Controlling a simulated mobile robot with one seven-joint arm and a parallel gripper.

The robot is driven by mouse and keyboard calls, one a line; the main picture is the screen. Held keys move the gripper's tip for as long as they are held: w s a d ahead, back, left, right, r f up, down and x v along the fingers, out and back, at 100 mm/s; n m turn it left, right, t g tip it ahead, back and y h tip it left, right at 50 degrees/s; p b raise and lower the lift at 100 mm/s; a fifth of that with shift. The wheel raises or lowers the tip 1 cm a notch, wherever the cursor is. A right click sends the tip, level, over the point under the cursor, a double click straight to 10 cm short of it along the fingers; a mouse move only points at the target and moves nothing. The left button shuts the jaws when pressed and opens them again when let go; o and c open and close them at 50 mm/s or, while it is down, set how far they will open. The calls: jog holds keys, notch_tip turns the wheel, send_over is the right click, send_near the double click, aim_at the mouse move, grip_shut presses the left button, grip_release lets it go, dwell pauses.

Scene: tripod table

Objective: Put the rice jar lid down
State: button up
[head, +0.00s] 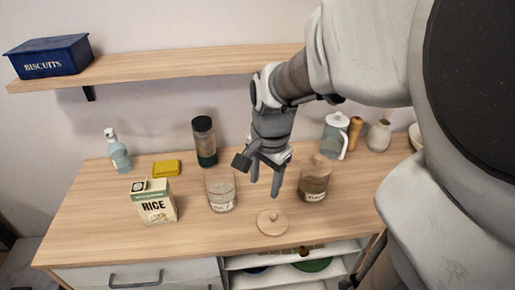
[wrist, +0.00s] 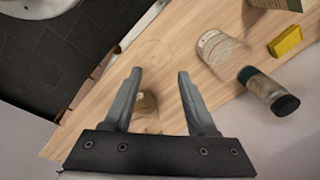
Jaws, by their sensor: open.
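The round wooden lid (head: 272,222) with a small knob lies flat on the table near its front edge. It also shows as a pale disc in the wrist view (wrist: 153,53), beyond my fingertips. My gripper (head: 264,188) is open and empty, above and slightly behind the lid and apart from it; the spread fingers also show in the wrist view (wrist: 159,73). A glass jar (head: 221,190) with pale contents and no visible lid stands left of my gripper; its label is too small to read surely. It shows in the wrist view (wrist: 222,50) too.
A brown-filled jar (head: 315,180) stands right of my gripper. A rice box (head: 154,203), yellow sponge (head: 167,168), spray bottle (head: 119,155) and dark-capped jar (head: 204,142) stand left. The wooden table (head: 100,220) is clear at front left.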

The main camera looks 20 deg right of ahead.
jog(key=s+a+r+n+t, duration=0.4)
jog(key=s+r+n, duration=0.4)
jog(key=n, duration=0.5)
jog(key=shift+a+r, duration=0.3)
jog(key=shift+a, duration=0.6)
